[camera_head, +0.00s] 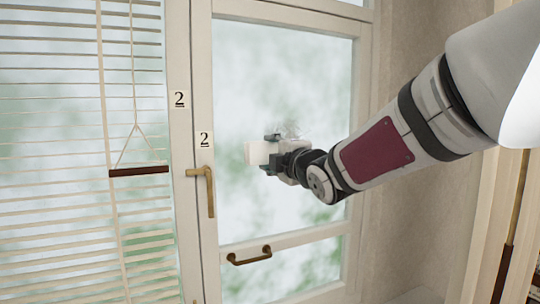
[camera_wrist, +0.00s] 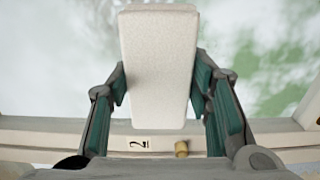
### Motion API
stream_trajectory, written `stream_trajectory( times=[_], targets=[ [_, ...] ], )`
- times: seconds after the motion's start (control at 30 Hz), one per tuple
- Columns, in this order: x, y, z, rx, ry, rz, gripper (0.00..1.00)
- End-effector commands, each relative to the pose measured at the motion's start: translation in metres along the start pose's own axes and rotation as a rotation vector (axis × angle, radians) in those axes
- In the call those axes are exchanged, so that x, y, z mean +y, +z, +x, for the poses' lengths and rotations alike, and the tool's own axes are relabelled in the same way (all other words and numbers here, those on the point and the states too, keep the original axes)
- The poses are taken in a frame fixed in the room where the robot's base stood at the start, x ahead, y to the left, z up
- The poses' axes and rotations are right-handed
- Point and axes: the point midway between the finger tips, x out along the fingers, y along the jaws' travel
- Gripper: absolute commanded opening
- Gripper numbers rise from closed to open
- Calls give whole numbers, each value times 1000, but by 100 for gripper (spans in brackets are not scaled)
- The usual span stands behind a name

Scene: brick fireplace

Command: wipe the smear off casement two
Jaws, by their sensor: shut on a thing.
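Casement two (camera_head: 292,110) is a white-framed glass panel marked with a "2" label (camera_head: 205,139), with a brass lever handle (camera_head: 206,188) on its left stile. My gripper (camera_head: 268,155) is shut on a pale block-shaped sponge (camera_head: 252,153) in front of the glass. In the wrist view the sponge (camera_wrist: 158,65) stands between both fingers (camera_wrist: 160,95). I cannot tell whether it touches the pane. A whitish-grey smear (camera_head: 285,130) shows on the glass just above and behind my gripper, partly hidden by it.
A brass pull handle (camera_head: 250,255) sits on the casement's lower rail. To the left, a slatted blind (camera_head: 70,150) with a cord and dark wooden bar (camera_head: 138,171) hangs before another window, also marked 2. A plain wall (camera_head: 420,215) is at the right.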

Motion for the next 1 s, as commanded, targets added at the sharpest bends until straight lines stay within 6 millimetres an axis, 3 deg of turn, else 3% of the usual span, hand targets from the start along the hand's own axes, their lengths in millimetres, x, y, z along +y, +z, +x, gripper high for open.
stream_trajectory(
  times=[1.0],
  targets=[
    [1, 7, 14, -1, 1, 0, 24]
  ],
)
